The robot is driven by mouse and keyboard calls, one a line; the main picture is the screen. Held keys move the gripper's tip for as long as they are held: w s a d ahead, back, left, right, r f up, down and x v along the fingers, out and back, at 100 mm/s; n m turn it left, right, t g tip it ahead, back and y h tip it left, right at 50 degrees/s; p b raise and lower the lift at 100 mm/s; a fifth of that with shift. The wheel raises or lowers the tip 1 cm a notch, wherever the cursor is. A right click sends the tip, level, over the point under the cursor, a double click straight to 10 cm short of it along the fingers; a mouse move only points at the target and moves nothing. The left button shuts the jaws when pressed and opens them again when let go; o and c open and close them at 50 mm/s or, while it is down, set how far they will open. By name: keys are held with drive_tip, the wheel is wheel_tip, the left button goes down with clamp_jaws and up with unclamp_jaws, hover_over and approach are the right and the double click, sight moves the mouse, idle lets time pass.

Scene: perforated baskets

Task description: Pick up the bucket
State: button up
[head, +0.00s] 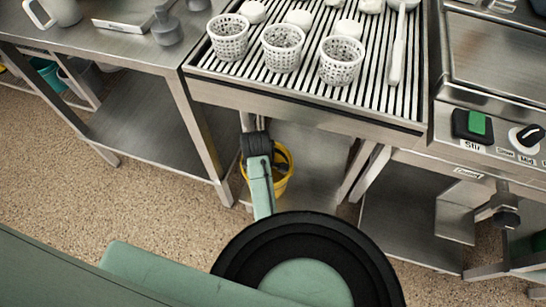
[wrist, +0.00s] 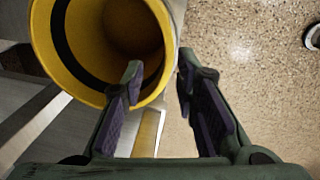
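The yellow bucket (head: 284,172) is under the slatted counter in the head view, partly hidden behind my arm. In the wrist view the bucket (wrist: 63,74) fills the upper left, its open mouth facing the camera, with a dark band around the inside. My gripper (wrist: 160,74) is open at its right rim. The left finger overlaps the mouth, and the right finger is just outside the rim, over the floor. The rim passes between the fingers in the picture; I cannot tell whether either finger touches it. In the head view my gripper's fingers are hidden.
Three white perforated baskets (head: 283,48) stand on the slatted counter (head: 302,88) above. Steel table legs (head: 196,125) and a low shelf (head: 150,140) flank the space. A teal bucket (head: 48,73) is under the left table. Speckled floor (head: 90,205) in front is open.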

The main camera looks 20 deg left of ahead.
drive_tip(key=f, duration=0.5)
drive_tip(key=shift+d+f, duration=0.2)
drive_tip(key=shift+d, duration=0.15)
drive_tip(key=shift+w+a+f, duration=0.1)
drive_tip(key=shift+f, duration=2.8)
drive_tip(key=shift+c, duration=0.4)
clamp_jaws()
